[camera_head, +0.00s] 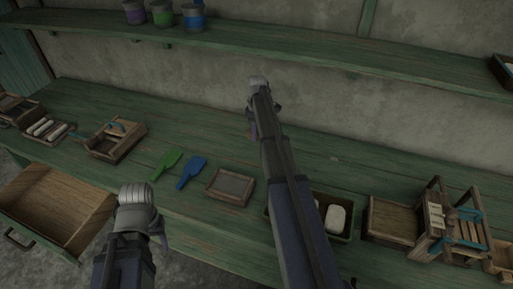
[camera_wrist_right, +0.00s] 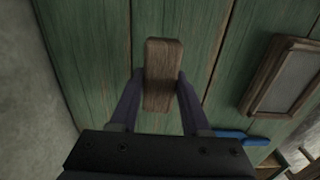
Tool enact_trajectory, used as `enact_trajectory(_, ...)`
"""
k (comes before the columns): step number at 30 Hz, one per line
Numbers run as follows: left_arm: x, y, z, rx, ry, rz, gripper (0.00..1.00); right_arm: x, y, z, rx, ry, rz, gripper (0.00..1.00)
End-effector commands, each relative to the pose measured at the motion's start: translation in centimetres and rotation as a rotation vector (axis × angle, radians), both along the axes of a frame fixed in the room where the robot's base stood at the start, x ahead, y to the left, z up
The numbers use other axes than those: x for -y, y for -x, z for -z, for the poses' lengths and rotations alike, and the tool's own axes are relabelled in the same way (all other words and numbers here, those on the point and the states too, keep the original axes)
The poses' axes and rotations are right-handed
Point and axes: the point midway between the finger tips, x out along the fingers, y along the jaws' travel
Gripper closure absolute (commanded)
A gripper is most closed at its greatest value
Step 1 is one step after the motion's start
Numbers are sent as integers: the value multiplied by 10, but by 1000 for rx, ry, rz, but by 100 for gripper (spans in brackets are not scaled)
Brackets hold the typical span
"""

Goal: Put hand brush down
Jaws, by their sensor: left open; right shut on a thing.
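The hand brush shows in the right wrist view as a brown wooden block (camera_wrist_right: 163,75) between the two fingers of my right gripper (camera_wrist_right: 163,88). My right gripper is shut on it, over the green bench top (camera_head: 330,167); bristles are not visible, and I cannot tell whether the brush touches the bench. In the head view my right gripper (camera_head: 252,128) is at the back of the bench near the wall, mostly hidden by its own arm. My left gripper (camera_head: 161,240) is open, low in front of the bench; its fingers are barely visible.
A framed slate (camera_head: 231,186), a blue scoop (camera_head: 191,171) and a green scoop (camera_head: 165,165) lie mid-bench. A wooden tray (camera_head: 115,140) is left, an open drawer (camera_head: 60,205) below. A small loom (camera_head: 455,225) stands right. A shelf (camera_head: 270,45) runs above.

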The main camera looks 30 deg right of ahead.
Motion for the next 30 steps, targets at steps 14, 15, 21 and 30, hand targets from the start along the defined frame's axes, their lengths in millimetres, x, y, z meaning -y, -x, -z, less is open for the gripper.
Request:
enact_trajectory(14,0,0,32,0,0,0,48,0,0,32,0,0,0,98)
enact_trajectory(15,0,0,37,0,0,0,48,0,0,37,0,0,0,98)
enact_trajectory(21,0,0,52,0,0,0,48,0,0,52,0,0,0,98)
enact_trajectory(30,0,0,52,0,0,0,48,0,0,52,0,0,0,98)
